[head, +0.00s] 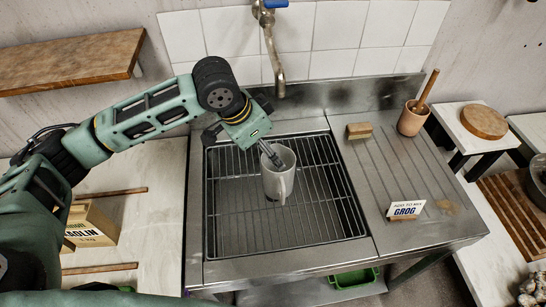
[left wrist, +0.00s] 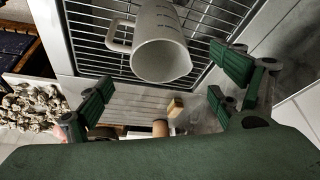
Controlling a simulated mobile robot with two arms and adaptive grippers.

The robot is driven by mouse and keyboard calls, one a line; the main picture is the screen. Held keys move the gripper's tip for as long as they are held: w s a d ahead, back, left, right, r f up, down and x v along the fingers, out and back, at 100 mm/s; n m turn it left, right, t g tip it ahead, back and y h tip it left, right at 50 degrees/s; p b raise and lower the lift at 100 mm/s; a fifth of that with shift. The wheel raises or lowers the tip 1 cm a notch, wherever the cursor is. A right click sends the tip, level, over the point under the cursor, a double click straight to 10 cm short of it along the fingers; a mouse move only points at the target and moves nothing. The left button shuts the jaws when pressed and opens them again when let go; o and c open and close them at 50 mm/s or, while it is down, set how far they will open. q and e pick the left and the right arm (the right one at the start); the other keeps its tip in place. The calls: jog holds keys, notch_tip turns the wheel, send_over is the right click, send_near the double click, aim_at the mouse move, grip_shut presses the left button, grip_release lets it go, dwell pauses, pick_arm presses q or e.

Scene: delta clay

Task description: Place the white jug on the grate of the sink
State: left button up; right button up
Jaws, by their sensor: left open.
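The white jug (head: 278,175) stands upright on the grate (head: 325,215) of the sink, towards its upper middle, with its handle facing the front. In the left wrist view the jug (left wrist: 163,42) shows its open mouth, with the grate (left wrist: 95,30) behind it. My left gripper (head: 270,156) is at the jug's upper rim in the head view, partly hidden by the jug. I cannot tell whether a finger touches the jug. My right gripper is not in view.
The tap (head: 274,55) hangs behind the sink. On the drainboard are a brush (head: 360,131), a pestle and mortar (head: 412,118) and a GROG sign (head: 406,209). A box (head: 92,225) stands on the left counter. The front of the grate is clear.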

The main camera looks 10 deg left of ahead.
pick_arm(q)
jog(key=shift+v, duration=1.5)
